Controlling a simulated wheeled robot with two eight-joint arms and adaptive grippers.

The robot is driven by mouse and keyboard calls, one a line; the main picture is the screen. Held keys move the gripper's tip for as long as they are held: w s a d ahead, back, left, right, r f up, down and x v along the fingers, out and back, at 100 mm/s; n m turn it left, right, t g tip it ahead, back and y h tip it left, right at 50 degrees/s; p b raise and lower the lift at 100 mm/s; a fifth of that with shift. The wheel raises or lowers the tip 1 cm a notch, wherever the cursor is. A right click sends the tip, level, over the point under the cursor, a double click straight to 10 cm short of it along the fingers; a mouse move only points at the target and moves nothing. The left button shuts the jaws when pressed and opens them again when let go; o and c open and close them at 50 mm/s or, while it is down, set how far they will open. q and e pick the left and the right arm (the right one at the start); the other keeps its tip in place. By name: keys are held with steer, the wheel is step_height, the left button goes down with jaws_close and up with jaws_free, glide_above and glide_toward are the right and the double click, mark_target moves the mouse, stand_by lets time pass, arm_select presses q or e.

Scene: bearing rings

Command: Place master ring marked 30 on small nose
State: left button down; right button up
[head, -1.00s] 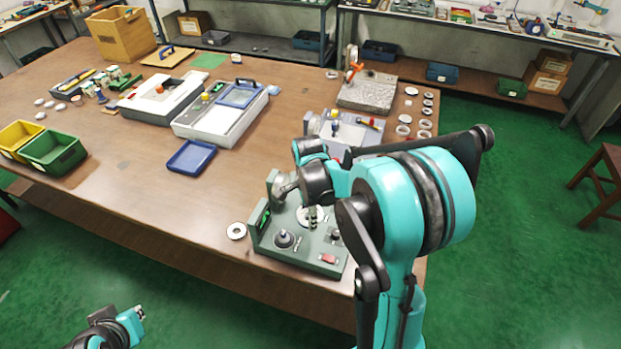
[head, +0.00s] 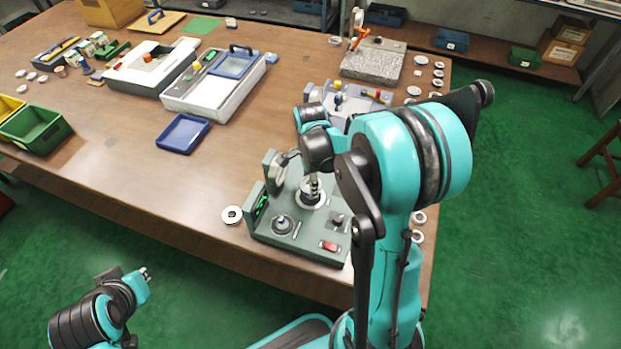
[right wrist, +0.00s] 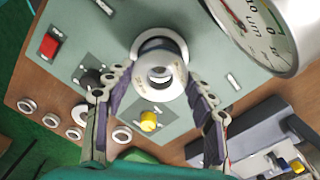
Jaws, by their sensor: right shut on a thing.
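A pale metal ring (right wrist: 145,83) sits between the fingertips of my right gripper (right wrist: 158,78) in the right wrist view. The gripper is shut on it; its marking is too small to read. The ring is in front of a round dark-rimmed nose (right wrist: 160,42) on the green gauge device (right wrist: 205,60), and overlaps it in the picture. I cannot tell whether the ring is around the nose or above it. My left gripper (head: 146,273) is off the table's front edge, too small to judge.
A loose ring (head: 232,215) lies left of the green device. A dial gauge (right wrist: 262,28) stands close beside my right gripper. Several rings lie along the table's right edge. A blue tray (head: 184,133) lies farther back, with bare table (head: 150,185) in front of it.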

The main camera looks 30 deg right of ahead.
steer(key=shift+s+r, duration=0.1)
stand_by(0.6)
steer(key=shift+f+b, duration=1.95)
steer(key=shift+f, duration=0.5)
steer(key=o, duration=1.6)
steer(key=shift+r, duration=0.1)
steer(key=shift+o, duration=0.2)
step_height(320, 180, up, 12)
steer(key=shift+a, duration=0.1)
